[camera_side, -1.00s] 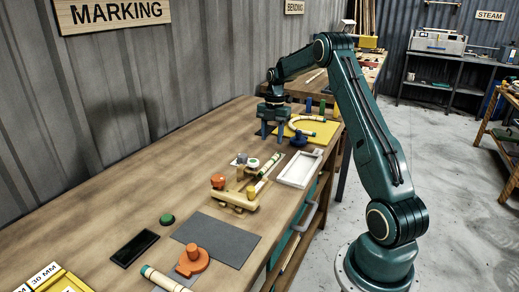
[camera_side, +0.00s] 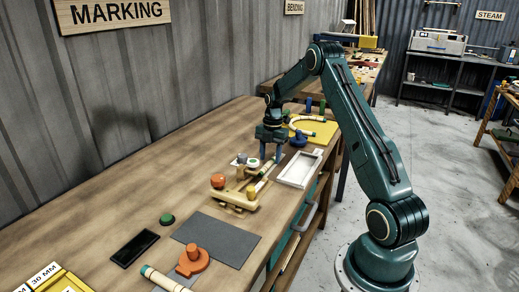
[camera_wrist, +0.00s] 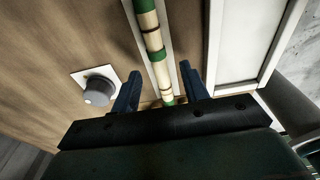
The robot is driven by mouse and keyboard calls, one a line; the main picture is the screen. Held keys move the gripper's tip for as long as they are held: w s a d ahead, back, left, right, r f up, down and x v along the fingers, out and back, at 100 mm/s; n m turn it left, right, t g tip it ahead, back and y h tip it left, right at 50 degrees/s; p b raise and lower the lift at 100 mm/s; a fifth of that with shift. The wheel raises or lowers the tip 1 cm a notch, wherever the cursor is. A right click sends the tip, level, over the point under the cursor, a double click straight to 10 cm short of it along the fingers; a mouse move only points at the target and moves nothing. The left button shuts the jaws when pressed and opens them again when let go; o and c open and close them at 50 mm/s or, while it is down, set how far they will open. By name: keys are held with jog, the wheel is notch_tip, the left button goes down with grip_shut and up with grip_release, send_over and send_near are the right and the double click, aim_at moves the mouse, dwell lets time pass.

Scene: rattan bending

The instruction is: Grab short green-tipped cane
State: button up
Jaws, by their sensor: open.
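The short green-tipped cane (camera_side: 267,169) is pale with green bands and lies on the bench beside the white tray. In the wrist view the cane (camera_wrist: 155,50) runs from the top edge down between my fingers, with dark rings and green at both visible ends. My gripper (camera_side: 271,156) is open over the far part of the cane. In the wrist view one finger of my gripper (camera_wrist: 159,82) is on each side of the cane, with gaps between. My gripper hides some of the cane in the side view.
A white tray (camera_side: 300,168) stands close to the right of the cane. A wooden fixture with an orange knob (camera_side: 217,180) is nearer the camera. A grey knob (camera_wrist: 98,92) sits left of the fingers. A yellow board (camera_side: 323,129) lies beyond.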

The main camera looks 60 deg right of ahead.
aim_at(270, 161)
jog(key=shift+f, duration=0.9)
grip_shut()
jog(key=shift+r, duration=0.15)
notch_tip(270, 161, up, 20)
dwell(0.6)
jog(key=shift+s+f, duration=0.1)
jog(key=shift+f, duration=0.1)
dwell(0.4)
